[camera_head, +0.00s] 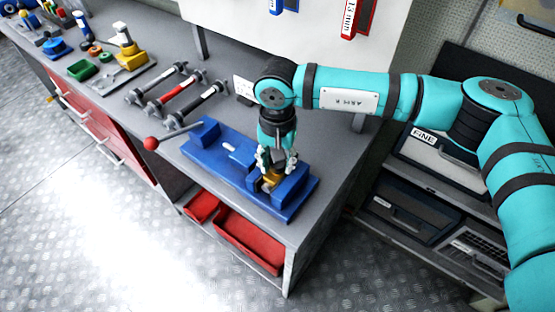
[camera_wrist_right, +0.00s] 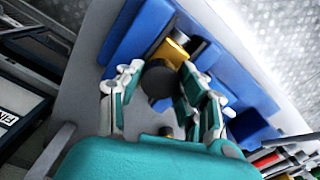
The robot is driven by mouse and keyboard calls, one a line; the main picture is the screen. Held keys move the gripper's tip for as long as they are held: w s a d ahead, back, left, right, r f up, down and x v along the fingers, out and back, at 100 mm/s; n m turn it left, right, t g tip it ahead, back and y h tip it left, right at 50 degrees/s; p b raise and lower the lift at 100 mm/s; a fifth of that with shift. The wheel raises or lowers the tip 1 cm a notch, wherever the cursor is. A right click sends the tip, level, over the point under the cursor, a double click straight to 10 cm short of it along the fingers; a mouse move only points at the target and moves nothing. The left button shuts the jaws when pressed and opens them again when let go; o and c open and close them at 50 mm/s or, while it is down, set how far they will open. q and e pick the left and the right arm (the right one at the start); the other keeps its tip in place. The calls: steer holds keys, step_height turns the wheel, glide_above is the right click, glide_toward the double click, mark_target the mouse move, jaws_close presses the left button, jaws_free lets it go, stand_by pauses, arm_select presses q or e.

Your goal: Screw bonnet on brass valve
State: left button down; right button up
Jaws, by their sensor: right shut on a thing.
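The brass valve (camera_head: 271,179) sits in the blue vise (camera_head: 215,160) near the bench's right end. Its yellow brass body also shows in the wrist view (camera_wrist_right: 172,50), between the blue jaws. My right gripper (camera_head: 276,163) points down over the valve. In the wrist view my right gripper (camera_wrist_right: 162,72) has its fingers on both sides of a dark round piece, the bonnet (camera_wrist_right: 160,79), and is shut on it. The bonnet lies in line with the brass body; the joint between them is hidden. My left gripper is not in view.
The vise's red-knobbed handle (camera_head: 151,143) sticks out to the left. A yellow part on a stand (camera_head: 126,45) and a green tray (camera_head: 82,69) are farther left. Red bins (camera_head: 248,240) sit below the bench top.

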steer(key=m, duration=1.1)
steer(key=shift+m, duration=1.7)
steer(key=o, duration=1.1)
